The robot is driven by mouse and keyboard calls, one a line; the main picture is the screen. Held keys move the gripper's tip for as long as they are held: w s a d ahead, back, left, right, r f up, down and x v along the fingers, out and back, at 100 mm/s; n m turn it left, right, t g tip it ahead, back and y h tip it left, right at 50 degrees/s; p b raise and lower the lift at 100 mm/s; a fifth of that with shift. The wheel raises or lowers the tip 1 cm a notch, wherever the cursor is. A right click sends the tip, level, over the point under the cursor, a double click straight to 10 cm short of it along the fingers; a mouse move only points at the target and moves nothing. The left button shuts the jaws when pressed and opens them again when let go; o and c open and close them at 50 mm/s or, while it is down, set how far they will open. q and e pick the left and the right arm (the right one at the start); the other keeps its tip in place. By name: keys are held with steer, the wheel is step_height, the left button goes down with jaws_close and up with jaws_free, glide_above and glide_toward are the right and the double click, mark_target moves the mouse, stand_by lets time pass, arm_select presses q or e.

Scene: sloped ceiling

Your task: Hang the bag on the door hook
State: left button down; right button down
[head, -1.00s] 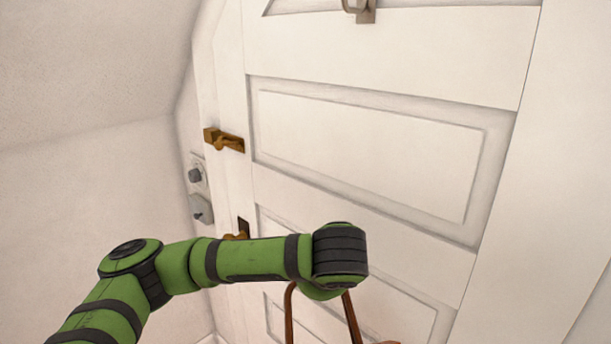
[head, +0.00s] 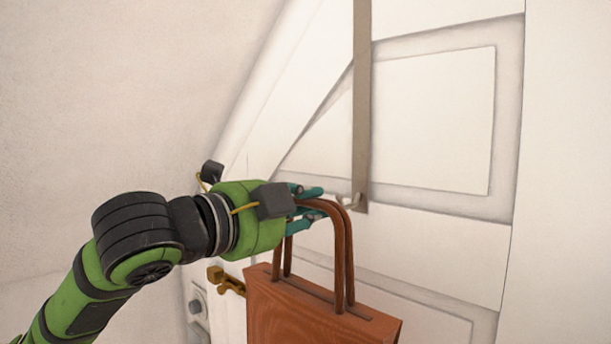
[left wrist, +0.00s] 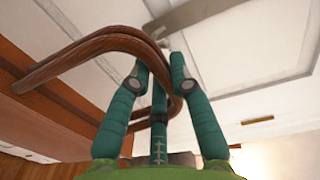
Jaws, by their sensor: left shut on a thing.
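The brown bag (head: 310,318) hangs upright below my left gripper (head: 312,200), its two looped handles (head: 344,255) rising to the teal fingers. My left gripper is shut on the handles near their top. In the left wrist view, the handles (left wrist: 85,55) pass between the fingers (left wrist: 158,90). The door hook is a long grey strap (head: 362,110) down the white door, with a small curved hook (head: 350,202) at its lower end. The handles' top is right beside this hook in the head view; I cannot tell whether they touch. My right gripper is not in view.
The white panelled door (head: 430,130) stands behind the bag. A sloped wall (head: 120,90) closes in on the left.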

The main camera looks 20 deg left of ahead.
mark_target(341, 197)
arm_select(q)
steer(key=shift+w+d+r, duration=0.1)
steer(key=shift+w+r, duration=0.1)
steer(key=shift+r, duration=0.3)
steer(key=shift+w+d+r, duration=0.1)
steer(key=shift+w+r, duration=0.05)
steer(key=shift+r, duration=0.3)
steer(key=x, duration=0.6)
steer(key=shift+w+f, duration=0.2)
steer(key=shift+f, duration=0.1)
steer(key=shift+w+d+f, duration=0.15)
steer(key=shift+w+f, duration=0.35)
steer(key=shift+f, duration=0.15)
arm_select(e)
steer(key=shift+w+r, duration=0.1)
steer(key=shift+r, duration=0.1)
arm_select(q)
steer(key=shift+f, duration=0.1)
